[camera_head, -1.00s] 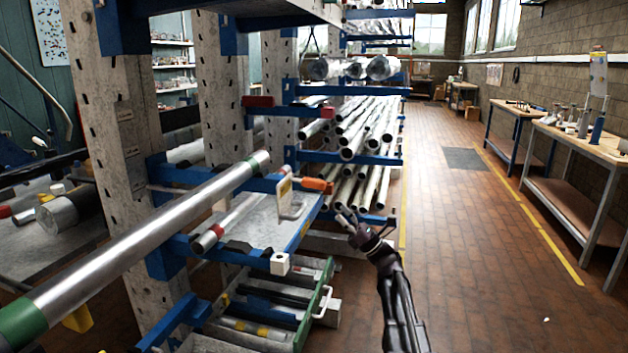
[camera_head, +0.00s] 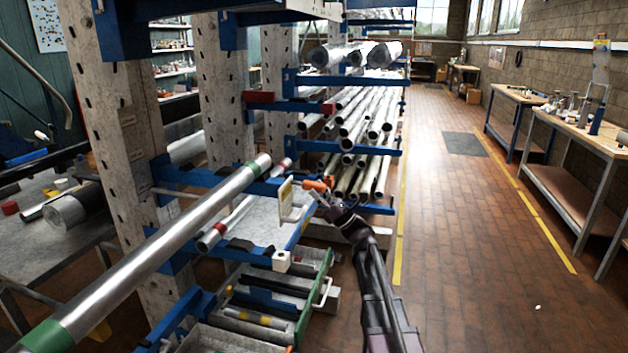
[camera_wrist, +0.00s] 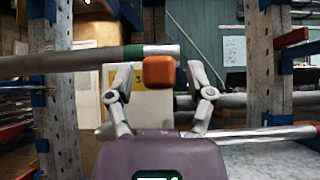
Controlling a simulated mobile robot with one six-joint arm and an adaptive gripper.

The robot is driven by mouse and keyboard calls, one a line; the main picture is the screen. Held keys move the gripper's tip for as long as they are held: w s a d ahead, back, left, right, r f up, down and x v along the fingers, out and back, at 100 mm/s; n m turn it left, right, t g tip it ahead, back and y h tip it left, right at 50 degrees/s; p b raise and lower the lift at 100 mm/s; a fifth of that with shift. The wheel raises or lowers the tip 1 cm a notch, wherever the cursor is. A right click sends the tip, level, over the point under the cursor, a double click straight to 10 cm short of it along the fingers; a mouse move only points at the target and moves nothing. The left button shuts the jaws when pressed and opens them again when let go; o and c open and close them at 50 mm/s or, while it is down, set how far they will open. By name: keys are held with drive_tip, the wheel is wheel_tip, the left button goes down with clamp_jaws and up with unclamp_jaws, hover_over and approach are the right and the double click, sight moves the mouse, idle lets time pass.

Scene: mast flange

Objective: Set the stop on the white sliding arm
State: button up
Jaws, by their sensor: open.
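A cream-white flat bracket (camera_head: 286,201) stands upright near the end of a blue rack arm. An orange stop-like piece (camera_head: 314,185) sticks out to the right beside it. In the wrist view the orange piece (camera_wrist: 159,72) is a rounded block, with the end of a steel tube behind it. My gripper (camera_head: 319,195) is open at the orange piece, coming from the lower right. In the wrist view its fingers (camera_wrist: 160,82) stand spread, one on each side of the block. I cannot tell whether they touch it.
A long steel tube with green bands (camera_head: 165,242) lies across the rack at left. A white block (camera_head: 282,260) caps a lower blue arm. A drawer of bars (camera_head: 255,320) is below. Tube bundles (camera_head: 352,130) lie behind. The brick-coloured floor (camera_head: 470,240) at right is clear.

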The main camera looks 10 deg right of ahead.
drive_tip(key=shift+p+x, duration=0.35)
drive_tip(key=shift+x, duration=0.45)
clamp_jaws()
